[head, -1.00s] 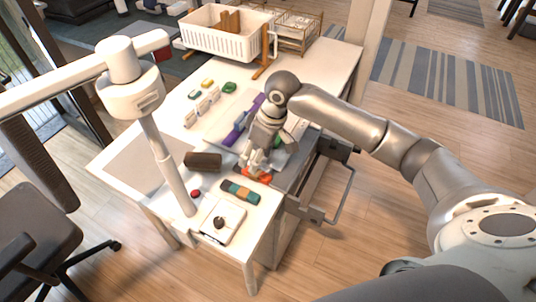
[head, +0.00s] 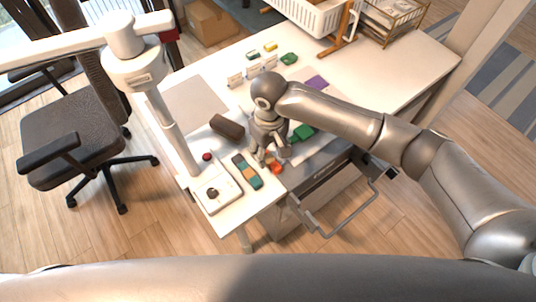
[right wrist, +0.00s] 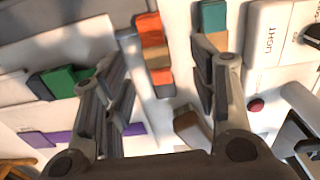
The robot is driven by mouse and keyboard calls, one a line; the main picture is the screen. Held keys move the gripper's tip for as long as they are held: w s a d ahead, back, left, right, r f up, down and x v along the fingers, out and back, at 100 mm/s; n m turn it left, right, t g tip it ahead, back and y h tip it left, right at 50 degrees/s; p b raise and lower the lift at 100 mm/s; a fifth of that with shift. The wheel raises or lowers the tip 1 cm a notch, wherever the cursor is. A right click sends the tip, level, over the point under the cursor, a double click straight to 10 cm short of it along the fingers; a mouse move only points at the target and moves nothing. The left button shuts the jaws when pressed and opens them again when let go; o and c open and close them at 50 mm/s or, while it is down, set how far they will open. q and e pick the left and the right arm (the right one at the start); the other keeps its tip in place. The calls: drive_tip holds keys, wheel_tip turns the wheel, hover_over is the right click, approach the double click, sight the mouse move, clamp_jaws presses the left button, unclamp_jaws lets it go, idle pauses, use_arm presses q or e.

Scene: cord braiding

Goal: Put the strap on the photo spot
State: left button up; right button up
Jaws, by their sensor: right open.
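My right gripper (head: 268,156) points down over the front of the white table, fingers apart and empty. In the right wrist view the open fingers (right wrist: 160,100) have an orange and tan strap (right wrist: 152,45) lying beyond and between them; its orange end (head: 277,168) shows beside the gripper in the head view, partly hidden. A teal, dark and orange strap (head: 247,171) lies just left of it. A green piece (head: 302,132) and a purple strip (head: 317,82) are partly covered by my arm. I cannot tell which marked area is the photo spot. My left gripper is not in view.
A white box with a black knob (head: 222,196), a red button (head: 206,156) and a brown block (head: 227,126) stand near a white post (head: 176,135). A grey mat (head: 196,100) is bare. A white basket (head: 305,14) is at the back.

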sight(270, 159)
drive_tip(key=shift+w+d+f, duration=0.1)
drive_tip(key=shift+d+f, duration=0.1)
drive_tip(key=shift+f, duration=0.45)
wheel_tip(270, 159, down, 4)
drive_tip(key=shift+w+r+p, duration=0.15)
drive_tip(key=shift+r+p, duration=0.05)
drive_tip(key=shift+p, duration=0.3)
drive_tip(key=shift+f, duration=0.45)
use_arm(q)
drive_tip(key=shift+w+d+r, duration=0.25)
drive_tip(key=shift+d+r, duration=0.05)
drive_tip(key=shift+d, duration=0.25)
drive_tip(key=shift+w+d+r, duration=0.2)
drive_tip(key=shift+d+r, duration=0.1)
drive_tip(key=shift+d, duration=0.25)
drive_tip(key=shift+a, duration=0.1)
use_arm(e)
drive_tip(key=shift+c, duration=1.2)
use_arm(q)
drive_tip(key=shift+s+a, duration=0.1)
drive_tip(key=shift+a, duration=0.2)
use_arm(e)
clamp_jaws()
drive_tip(key=shift+r, duration=0.1)
